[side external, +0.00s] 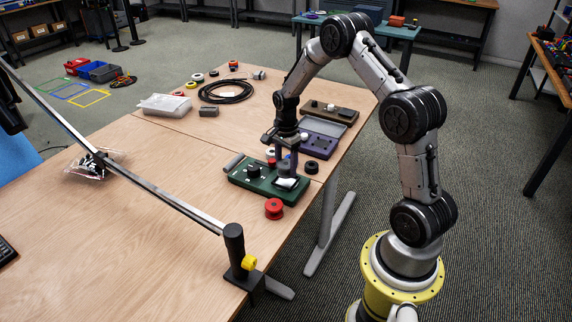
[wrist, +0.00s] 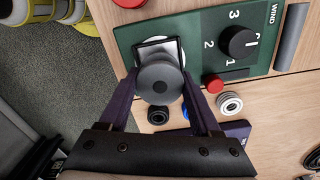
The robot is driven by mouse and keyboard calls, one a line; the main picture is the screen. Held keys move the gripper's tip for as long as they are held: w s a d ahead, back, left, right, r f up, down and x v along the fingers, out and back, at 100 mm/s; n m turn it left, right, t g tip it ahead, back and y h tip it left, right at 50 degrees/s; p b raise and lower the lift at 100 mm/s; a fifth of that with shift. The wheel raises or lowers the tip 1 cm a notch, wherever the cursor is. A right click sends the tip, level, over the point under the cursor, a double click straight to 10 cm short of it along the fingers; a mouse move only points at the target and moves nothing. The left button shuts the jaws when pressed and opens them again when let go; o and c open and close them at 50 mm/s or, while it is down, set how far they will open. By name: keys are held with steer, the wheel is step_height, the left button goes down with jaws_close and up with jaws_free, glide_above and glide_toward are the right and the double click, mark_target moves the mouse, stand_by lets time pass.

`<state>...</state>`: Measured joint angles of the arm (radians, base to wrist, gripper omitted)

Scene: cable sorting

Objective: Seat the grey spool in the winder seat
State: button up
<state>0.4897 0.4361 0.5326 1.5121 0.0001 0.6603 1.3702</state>
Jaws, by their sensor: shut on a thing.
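The green winder (side external: 240,176) lies on the table; its panel (wrist: 140,32) also shows in the wrist view, with a black knob and numbers. Its seat is a pale square plate (side external: 288,183) at the winder's right end, and it shows partly in the wrist view (wrist: 160,45). My gripper (side external: 286,166) points down over the seat. Its purple fingers are shut on the grey spool (wrist: 160,80), which shows as a round disc between them. The spool covers part of the seat and looks held a little above it; the exact gap is hard to tell.
A red spool (side external: 274,208) lies in front of the winder. A black spool (side external: 312,168) and a purple tray (side external: 318,146) are behind it to the right. In the wrist view a black-and-white spool (wrist: 229,103) and a red piece (wrist: 214,84) lie close by the panel.

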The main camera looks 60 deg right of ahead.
steer(key=shift+f, duration=1.45)
stand_by(0.6)
steer(key=o, duration=1.4)
steer(key=shift+o, duration=0.2)
steer(key=shift+r, duration=3.5)
